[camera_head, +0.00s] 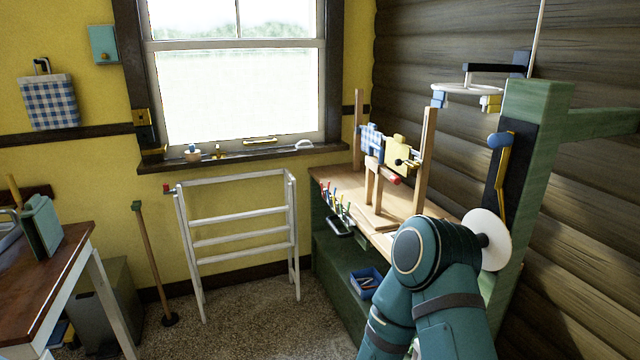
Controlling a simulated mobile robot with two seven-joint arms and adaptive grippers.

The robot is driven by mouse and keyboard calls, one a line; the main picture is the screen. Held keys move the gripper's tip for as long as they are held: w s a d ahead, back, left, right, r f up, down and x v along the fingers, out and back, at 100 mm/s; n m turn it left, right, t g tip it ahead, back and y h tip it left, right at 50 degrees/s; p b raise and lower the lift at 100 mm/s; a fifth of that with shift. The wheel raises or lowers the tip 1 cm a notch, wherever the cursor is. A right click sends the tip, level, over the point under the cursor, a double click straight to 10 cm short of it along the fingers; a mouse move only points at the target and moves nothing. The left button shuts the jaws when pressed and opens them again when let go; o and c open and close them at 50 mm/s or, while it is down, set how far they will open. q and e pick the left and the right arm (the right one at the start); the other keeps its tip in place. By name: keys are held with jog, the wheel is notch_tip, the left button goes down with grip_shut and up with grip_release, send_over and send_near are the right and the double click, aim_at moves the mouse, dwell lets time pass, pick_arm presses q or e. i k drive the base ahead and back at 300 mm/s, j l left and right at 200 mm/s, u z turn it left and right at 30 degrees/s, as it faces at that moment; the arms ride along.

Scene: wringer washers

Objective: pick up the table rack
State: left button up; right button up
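A wooden rack stands on the wooden bench top (335,186) at the right, under the log wall. I take it to be the table rack. It has a tall back post (358,130) and a tall front post (426,160). A blue checked cloth (371,139) and a yellow cloth (396,150) hang between the posts. A shorter wooden stand (373,185) is below the cloths. My teal right arm rises in front of the bench and covers its near part. Neither of my grippers shows in the head view.
A white folding rack (238,212) stands on the floor under the window. A plunger-like stick (154,262) stands left of it. A blue tray (366,282) sits low at the bench. A green post (535,130) stands at the right. Carpet (255,310) is clear in the middle.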

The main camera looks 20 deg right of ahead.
aim_at(376, 215)
jog(key=i+z, duration=0.25)
jog(key=i, duration=0.15)
jog(key=i+j+z, duration=0.25)
jog(key=i, duration=0.15)
jog(key=i+j+z, duration=0.2)
jog(key=i, duration=0.15)
jog(key=i+j+z, duration=0.1)
jog(key=z, duration=0.25)
jog(key=i+j+z, duration=0.45)
jog(key=z, duration=0.25)
jog(key=i+j, duration=0.05)
